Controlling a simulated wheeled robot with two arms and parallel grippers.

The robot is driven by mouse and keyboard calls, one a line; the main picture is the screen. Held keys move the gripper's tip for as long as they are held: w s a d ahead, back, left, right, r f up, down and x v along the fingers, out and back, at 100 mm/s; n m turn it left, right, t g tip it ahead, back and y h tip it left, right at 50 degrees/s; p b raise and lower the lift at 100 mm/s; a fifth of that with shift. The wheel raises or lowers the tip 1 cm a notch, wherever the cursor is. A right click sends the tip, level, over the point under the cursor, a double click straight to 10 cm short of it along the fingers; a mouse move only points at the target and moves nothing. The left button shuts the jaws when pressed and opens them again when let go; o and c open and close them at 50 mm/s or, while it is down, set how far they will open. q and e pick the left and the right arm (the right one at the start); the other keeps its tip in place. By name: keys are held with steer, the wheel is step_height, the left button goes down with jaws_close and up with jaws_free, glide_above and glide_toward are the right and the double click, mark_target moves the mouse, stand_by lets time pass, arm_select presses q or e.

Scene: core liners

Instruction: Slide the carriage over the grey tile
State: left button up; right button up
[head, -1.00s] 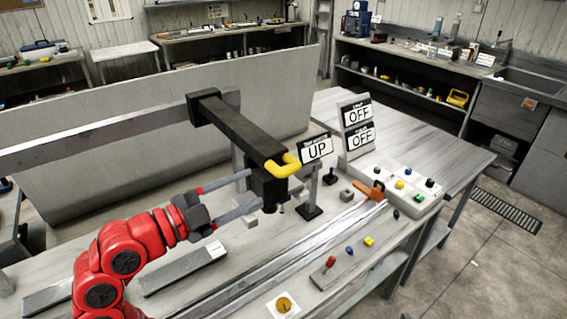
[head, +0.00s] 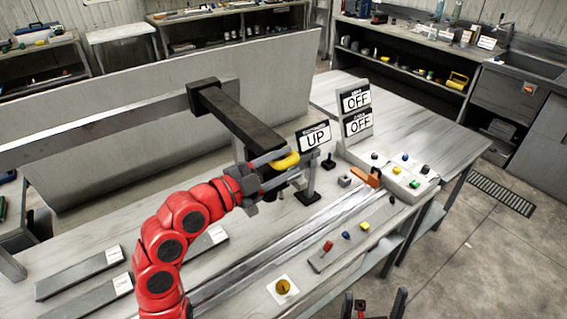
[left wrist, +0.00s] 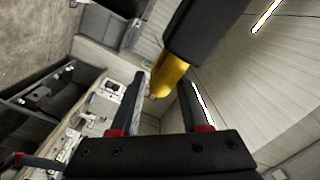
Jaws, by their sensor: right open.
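The carriage is a black beam (head: 237,120) on the long grey rail (head: 110,117), with a yellow handle (head: 285,161) at its near end. My left gripper (head: 277,165) is at this handle. In the left wrist view its two fingers (left wrist: 162,82) are apart, with the yellow handle (left wrist: 164,76) between them and gaps visible beside it. Two flat grey slabs with white labels (head: 78,273) (head: 97,297) lie on the bench at left; I cannot tell whether one is the grey tile. My right gripper (head: 375,306) is open and empty at the bottom edge.
A sign reading UP (head: 314,137) stands just right of the handle. Two OFF signs (head: 356,111) stand behind a white button panel (head: 398,179). A grey partition (head: 150,110) runs behind the rail. A metal track (head: 290,238) crosses the bench.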

arm_select(q)
steer(key=shift+f, duration=0.15)
jaws_close()
